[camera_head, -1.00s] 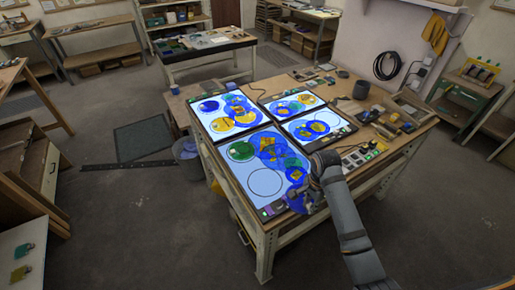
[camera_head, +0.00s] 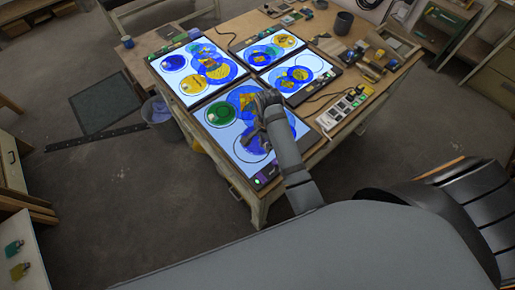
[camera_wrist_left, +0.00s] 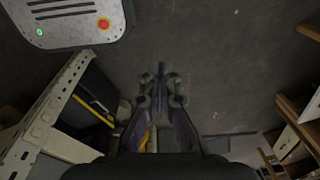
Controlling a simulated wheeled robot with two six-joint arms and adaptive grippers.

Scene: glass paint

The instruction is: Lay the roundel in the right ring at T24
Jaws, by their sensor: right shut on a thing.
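My right gripper (camera_head: 257,128) is over the near light panel (camera_head: 232,154) in the head view. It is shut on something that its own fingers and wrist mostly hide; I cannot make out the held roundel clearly. The black ring outline (camera_head: 240,144) on this panel is partly behind the gripper. The T24 label is too small to read. My left gripper (camera_wrist_left: 160,80) points over bare floor in the left wrist view, its fingers together and empty.
Other lit panels (camera_head: 197,72) with blue and yellow roundels fill the bench. A power strip (camera_head: 342,108) and a dark cup (camera_head: 344,22) stand on the right side. A bin (camera_head: 157,110) stands on the floor left of the bench. My own arm covers the lower right.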

